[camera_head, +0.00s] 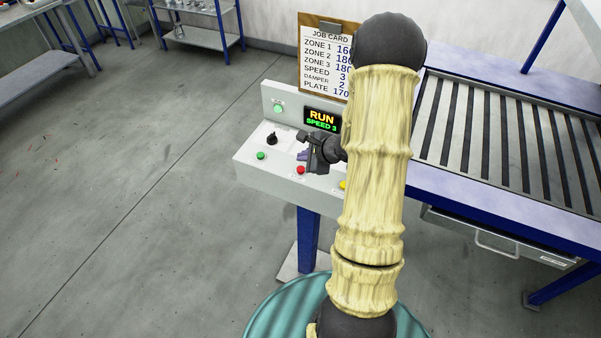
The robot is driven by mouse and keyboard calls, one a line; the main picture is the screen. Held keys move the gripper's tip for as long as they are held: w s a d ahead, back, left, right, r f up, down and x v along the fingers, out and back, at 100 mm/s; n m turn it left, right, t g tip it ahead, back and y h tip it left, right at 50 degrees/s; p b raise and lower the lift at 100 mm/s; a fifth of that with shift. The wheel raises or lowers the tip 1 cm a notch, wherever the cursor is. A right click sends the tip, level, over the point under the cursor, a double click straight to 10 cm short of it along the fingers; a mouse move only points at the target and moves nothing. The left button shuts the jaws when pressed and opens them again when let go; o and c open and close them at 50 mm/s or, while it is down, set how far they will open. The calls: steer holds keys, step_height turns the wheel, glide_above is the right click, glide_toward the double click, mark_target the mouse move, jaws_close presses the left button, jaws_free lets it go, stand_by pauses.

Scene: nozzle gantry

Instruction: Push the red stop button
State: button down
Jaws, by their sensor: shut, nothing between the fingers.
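The red button (300,170) sits on the front part of the sloped top of a pale grey control console (255,170). My gripper (311,170) is dark grey and shut, with nothing in it. Its fingertips point down close to the right of the red button. I cannot tell whether they touch the button or the panel. The console's display (322,119) reads RUN, SPEED 3. My arm hides the right part of the console.
A green button (261,155), a black knob (271,138) and a partly hidden yellow button (343,185) are on the same panel. A job card (325,60) stands behind. A slatted roller table (500,140) is at right. Open floor lies left.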

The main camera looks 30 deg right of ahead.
mark_target(304, 170)
steer(key=shift+f+b, duration=0.8)
steer(key=shift+f, duration=0.2)
steer(key=shift+f+b, duration=0.85)
steer(key=shift+b, duration=0.7)
stand_by(2.1)
steer(key=shift+r, duration=0.1)
steer(key=shift+r+p, duration=0.35)
steer(key=shift+r, duration=0.45)
steer(key=shift+r+p, duration=1.5)
steer(key=shift+r, duration=1.05)
